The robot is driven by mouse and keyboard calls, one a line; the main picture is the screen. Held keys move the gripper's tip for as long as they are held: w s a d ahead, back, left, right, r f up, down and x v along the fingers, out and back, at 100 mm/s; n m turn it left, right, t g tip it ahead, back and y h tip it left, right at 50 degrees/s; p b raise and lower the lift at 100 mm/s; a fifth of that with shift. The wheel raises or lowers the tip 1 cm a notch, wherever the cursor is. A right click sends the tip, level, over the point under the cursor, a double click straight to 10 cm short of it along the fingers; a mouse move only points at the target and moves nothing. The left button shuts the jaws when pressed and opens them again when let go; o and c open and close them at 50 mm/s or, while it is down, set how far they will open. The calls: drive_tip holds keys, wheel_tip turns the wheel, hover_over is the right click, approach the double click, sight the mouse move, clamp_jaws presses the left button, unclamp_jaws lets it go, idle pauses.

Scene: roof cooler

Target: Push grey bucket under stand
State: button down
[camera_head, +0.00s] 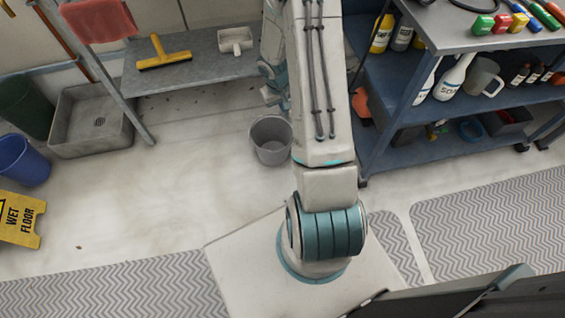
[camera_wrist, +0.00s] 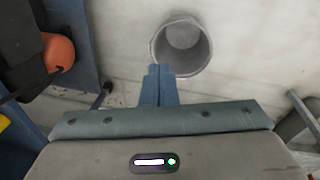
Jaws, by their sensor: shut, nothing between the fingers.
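The grey bucket (camera_head: 271,140) stands upright on the floor in the head view, just left of my arm and in front of the grey stand (camera_head: 190,70). The stand is a low metal shelf with a yellow squeegee and a white dustpan on top. In the wrist view the bucket (camera_wrist: 181,46) is at the top centre, open and empty. My gripper (camera_wrist: 159,72) is shut and empty, its blue fingertips at the bucket's near side; I cannot tell whether they touch it. In the head view my arm partly hides the gripper (camera_head: 270,96).
A blue shelf cart (camera_head: 440,145) with bottles stands on the right, close to my arm. A grey floor basin (camera_head: 92,118), a blue bucket (camera_head: 22,160), a dark green bin (camera_head: 25,105) and a yellow wet-floor sign (camera_head: 20,220) are on the left. The floor left of the grey bucket is clear.

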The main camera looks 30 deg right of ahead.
wheel_tip(320, 180, down, 36)
drive_tip(key=s+r+y+b, duration=0.1)
drive_tip(key=s+y+b, duration=0.15)
drive_tip(key=b, duration=0.85)
drive_tip(key=shift+w+d+f+g+h+b, duration=0.1)
drive_tip(key=shift+w+f+g+h+b, duration=0.15)
drive_tip(key=shift+w, duration=0.65)
drive_tip(key=shift+w+d+f+g+b, duration=0.1)
drive_tip(key=shift+w+b, duration=0.2)
drive_tip(key=shift+w, duration=0.6)
